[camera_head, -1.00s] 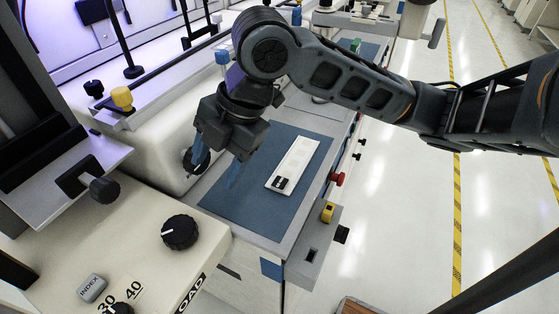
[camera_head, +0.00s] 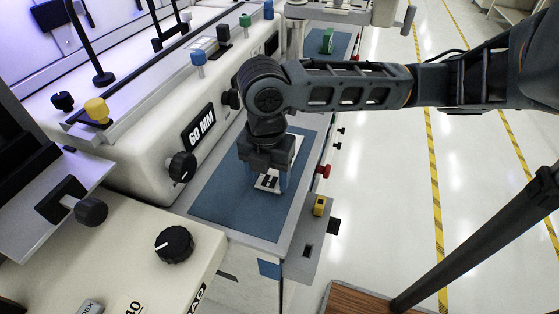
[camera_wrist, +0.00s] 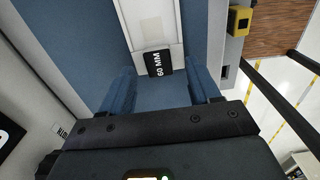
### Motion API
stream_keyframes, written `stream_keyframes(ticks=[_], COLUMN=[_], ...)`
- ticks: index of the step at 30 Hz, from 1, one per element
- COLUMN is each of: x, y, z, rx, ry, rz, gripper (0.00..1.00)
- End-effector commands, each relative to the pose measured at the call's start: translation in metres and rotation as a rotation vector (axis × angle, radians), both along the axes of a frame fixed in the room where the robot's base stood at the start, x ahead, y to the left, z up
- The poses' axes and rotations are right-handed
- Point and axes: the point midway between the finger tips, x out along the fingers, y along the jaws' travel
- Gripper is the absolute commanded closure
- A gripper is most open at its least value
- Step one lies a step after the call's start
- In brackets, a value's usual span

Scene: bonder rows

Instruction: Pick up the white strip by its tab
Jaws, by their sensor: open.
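The white strip (camera_head: 297,146) lies flat on a blue mat (camera_head: 221,194), partly hidden behind my gripper in the head view. It also shows in the wrist view (camera_wrist: 149,24). Its black tab (camera_wrist: 158,63), lettered "60 MM", is at the strip's near end. My gripper (camera_head: 267,183) points down over the tab end of the strip. It is open and empty. In the wrist view its two blue fingers (camera_wrist: 162,88) stand to the left and right of the tab, with a gap on each side. I cannot tell the fingertips' exact height above the mat.
A cream machine marked "60 MM" (camera_head: 198,127) with a black knob (camera_head: 182,167) stands left of the mat. A red knob (camera_head: 323,171) and a yellow block (camera_head: 319,205) are along the right edge. A cream panel with a dial (camera_head: 174,244) is nearer. Open floor lies right.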

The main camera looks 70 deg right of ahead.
Motion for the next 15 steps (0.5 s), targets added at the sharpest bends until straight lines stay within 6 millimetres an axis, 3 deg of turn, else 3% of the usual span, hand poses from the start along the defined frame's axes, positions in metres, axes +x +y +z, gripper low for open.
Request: stream_keyframes(ticks=[10,15], x=[0.0002,0.0002], y=[0.0002,0.0003], z=[-0.009,-0.0088], rx=[0.0,0.0], ry=[-0.001,-0.001], rz=[0.001,0.001], gripper=[0.38,0.55])
